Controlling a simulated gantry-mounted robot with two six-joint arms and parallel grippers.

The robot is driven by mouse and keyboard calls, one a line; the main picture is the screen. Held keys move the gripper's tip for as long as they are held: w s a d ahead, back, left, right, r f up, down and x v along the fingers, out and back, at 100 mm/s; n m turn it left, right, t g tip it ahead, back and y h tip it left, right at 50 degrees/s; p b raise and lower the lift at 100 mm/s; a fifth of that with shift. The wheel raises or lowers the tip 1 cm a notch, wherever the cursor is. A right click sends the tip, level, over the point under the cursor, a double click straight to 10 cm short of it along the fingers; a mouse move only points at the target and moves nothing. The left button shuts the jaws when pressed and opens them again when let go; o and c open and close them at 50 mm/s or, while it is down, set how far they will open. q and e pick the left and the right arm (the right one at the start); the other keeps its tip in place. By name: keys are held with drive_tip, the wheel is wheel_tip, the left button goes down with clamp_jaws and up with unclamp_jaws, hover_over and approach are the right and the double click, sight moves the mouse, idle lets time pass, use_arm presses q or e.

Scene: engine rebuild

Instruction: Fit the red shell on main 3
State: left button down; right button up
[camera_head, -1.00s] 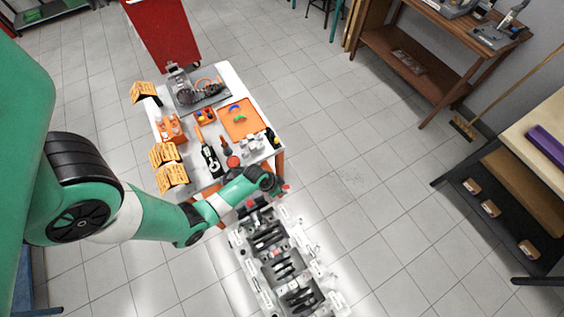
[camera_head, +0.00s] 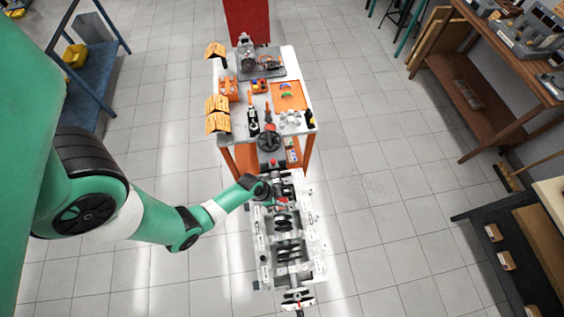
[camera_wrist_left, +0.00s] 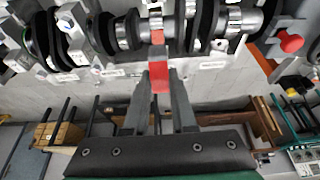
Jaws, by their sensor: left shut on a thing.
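The engine block (camera_head: 262,240) stands in front of the cart, with the crankshaft (camera_head: 290,252) lying along its middle. My left gripper (camera_head: 279,201) is over the far part of the block. In the left wrist view my left gripper (camera_wrist_left: 160,88) is shut on the red shell (camera_wrist_left: 160,76), a small red piece between the fingertips. The crankshaft (camera_wrist_left: 130,32) runs across the top of that view, and the shell is close to a journal. I cannot tell whether they touch. The labels on the block are too small to read. My right gripper is not in view.
The cart (camera_head: 297,60) behind the block holds an orange tray (camera_head: 280,103) with blue and green shells, tools and yellow-orange holders (camera_head: 218,123). A red knob (camera_wrist_left: 290,42) is at the block's end. A brown bench (camera_head: 480,60) stands right; the floor between is clear.

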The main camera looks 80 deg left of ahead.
sight(280, 208)
use_arm(q)
drive_tip(key=shift+f+b, duration=0.35)
wheel_tip(280, 208, down, 5)
drive_tip(key=b, duration=0.5)
drive_tip(key=shift+f, duration=0.2)
drive_tip(key=shift+f+b, duration=0.7)
drive_tip(key=shift+b, duration=0.05)
drive_tip(key=shift+r+p, duration=0.3)
drive_tip(key=shift+p, duration=0.05)
idle(2.9)
drive_tip(key=c, duration=1)
unclamp_jaws()
drive_tip(key=shift+d, duration=0.1)
drive_tip(key=shift+r, duration=0.15)
drive_tip(key=shift+r+p, duration=1.3)
drive_tip(key=shift+p, duration=0.05)
